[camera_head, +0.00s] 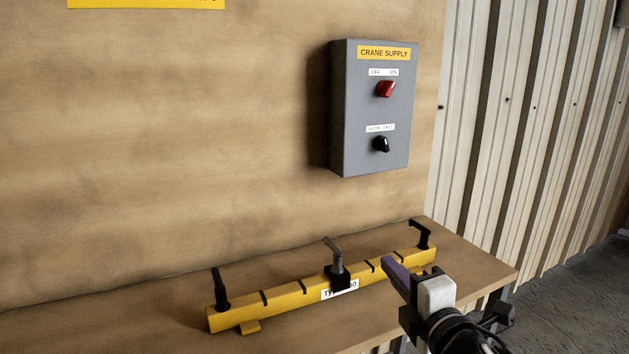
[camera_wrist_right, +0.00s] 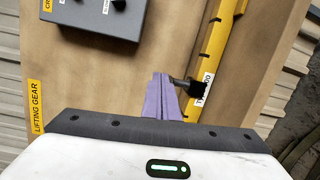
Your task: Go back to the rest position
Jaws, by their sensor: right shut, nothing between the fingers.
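My right gripper (camera_head: 392,268) is in the lower right of the head view, with purple fingers pointing up and left. It is shut and empty, in front of the right part of the yellow beam. In the right wrist view its fingers (camera_wrist_right: 160,97) are together, beside the beam's middle black fitting. I cannot tell from the pictures whether they touch the beam. My left gripper is not in view.
The yellow beam (camera_head: 284,299) with black fittings lies on a wooden bench (camera_head: 480,262). A grey CRANE SUPPLY box (camera_head: 360,115) with a red knob (camera_head: 385,89) and a black knob (camera_head: 381,145) is on the wooden panel (camera_head: 180,130). Corrugated wall (camera_head: 520,110) stands right.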

